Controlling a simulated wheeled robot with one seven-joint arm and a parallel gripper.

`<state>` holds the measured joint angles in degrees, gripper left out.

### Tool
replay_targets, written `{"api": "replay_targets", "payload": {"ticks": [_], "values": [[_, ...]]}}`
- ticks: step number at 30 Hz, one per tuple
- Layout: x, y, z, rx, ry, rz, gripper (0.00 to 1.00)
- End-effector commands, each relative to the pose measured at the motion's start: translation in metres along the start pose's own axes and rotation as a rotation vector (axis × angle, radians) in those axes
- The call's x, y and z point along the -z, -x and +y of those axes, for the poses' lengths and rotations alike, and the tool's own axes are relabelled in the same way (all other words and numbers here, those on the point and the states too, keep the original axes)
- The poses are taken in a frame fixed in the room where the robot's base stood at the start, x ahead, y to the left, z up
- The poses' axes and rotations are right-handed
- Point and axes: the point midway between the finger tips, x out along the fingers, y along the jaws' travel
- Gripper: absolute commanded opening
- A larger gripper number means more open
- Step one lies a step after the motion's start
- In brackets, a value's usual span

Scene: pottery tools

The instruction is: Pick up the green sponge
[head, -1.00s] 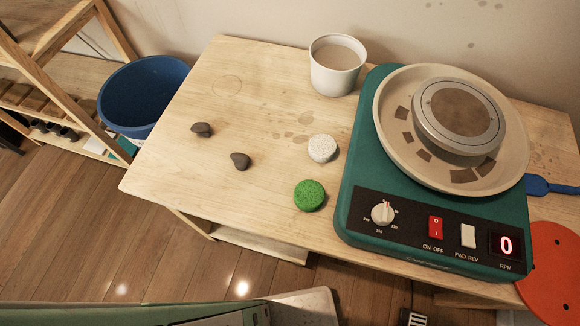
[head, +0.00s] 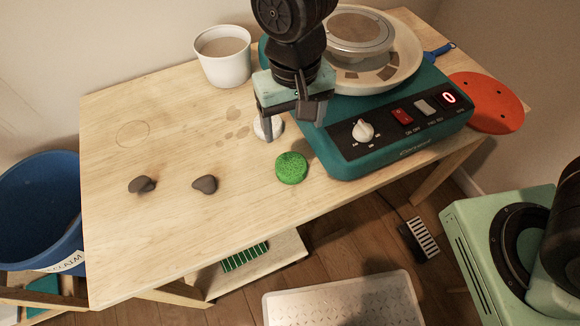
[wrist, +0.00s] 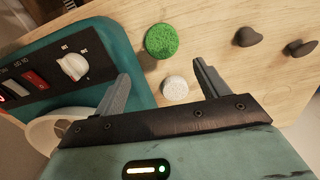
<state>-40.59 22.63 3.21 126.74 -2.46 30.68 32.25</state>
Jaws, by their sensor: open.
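The green sponge (head: 291,168) is a round, bright green disc on the wooden table, just left of the teal pottery wheel's front corner. It also shows in the wrist view (wrist: 161,41), beyond my fingertips. My gripper (head: 294,134) is open and empty, with its fingers pointing down, above and behind the sponge in the head view. A round whitish speckled sponge (wrist: 175,88) lies nearly between my fingers in the wrist view. In the head view my gripper partly hides this whitish sponge (head: 274,127).
The teal pottery wheel (head: 400,145) stands close on the right of the green sponge. Two dark clay lumps (head: 204,184) (head: 142,184) lie to the left. A white cup (head: 223,62) stands at the back. The table's front-left area is clear.

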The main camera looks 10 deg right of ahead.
Motion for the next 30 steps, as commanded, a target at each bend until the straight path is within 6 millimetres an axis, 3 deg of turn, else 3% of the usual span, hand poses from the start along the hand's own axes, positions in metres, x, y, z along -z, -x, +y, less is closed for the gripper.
{"api": "replay_targets", "payload": {"ticks": [9, 17, 30], "values": [[-0.001, -0.066, 0.001, -0.003, 0.001, -0.004, 0.74], [0.000, -0.086, 0.001, -0.001, 0.002, -0.001, 0.74], [0.002, -0.135, 0.002, -0.001, 0.002, -0.001, 0.74]]}}
